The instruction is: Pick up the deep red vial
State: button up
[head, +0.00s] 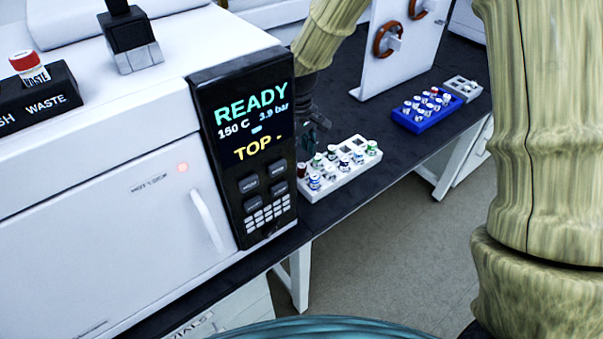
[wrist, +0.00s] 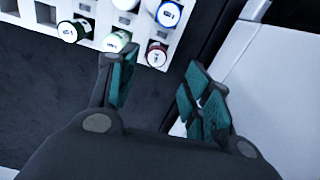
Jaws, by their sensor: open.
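The deep red vial (wrist: 157,53) stands in an end slot of the white rack (wrist: 47,14), its white cap ringed in dark red. It appears just beyond the gap between my fingertips in the wrist view, with no finger touching it. In the head view the red vial (head: 302,169) is at the rack's left end, next to the instrument. My gripper (wrist: 160,78) is open and empty. In the head view my gripper (head: 312,135) is above and behind the rack's left end, partly hidden by the instrument's panel.
A green-ringed vial (wrist: 117,41) and a blue-ringed vial (wrist: 169,13) neighbour the red one. The white instrument (wrist: 272,70) stands close on the right in the wrist view. A blue rack (head: 415,124) and a small grey rack (head: 463,88) stand farther along the dark bench.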

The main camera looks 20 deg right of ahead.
aim_at(302, 165)
jog(key=f, duration=0.4)
jog(key=shift+d+f+p, duration=0.35)
jog(key=shift+f+p, duration=0.05)
jog(key=shift+f, duration=0.75)
jog(key=c, duration=1.1)
